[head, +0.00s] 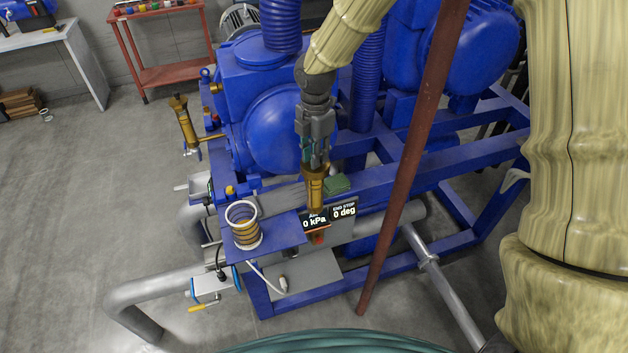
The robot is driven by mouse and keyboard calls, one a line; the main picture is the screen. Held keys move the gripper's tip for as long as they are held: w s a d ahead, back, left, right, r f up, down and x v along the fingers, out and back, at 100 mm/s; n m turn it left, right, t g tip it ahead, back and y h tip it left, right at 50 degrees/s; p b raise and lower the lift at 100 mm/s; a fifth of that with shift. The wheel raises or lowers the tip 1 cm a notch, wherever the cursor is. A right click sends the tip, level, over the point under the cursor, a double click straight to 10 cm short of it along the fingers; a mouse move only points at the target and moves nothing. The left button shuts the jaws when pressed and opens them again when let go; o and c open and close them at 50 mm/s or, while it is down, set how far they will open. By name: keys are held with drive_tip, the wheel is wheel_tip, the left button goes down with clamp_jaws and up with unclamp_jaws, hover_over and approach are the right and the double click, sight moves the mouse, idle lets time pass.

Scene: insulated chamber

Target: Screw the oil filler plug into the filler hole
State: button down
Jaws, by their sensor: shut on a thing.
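My gripper (316,163) points down in front of the blue pump, near the middle of the view. It is shut on a brass-coloured cylindrical piece (315,187), held upright. I cannot tell for sure whether this piece is the oil filler plug. Its lower end hangs in front of a dark display panel (344,210) reading "0 kPa" and "END STOP 0 deg". A small orange-red part (317,238) shows just below the panel. I cannot make out the filler hole. The gripper and the held piece may hide it.
A blue shelf (275,236) carries a striped, open-topped cup (243,225). A dark red post (412,150) stands close to the right of my gripper. Another brass cylinder (184,122) stands left of the blue pump (270,125). Grey floor (90,190) is clear at left.

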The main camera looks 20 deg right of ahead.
drive_tip(key=c, duration=1.6)
unclamp_jaws()
drive_tip(key=shift+o, duration=0.2)
drive_tip(key=shift+r, duration=0.1)
drive_tip(key=shift+w+r, duration=0.1)
drive_tip(key=shift+r, duration=3.3)
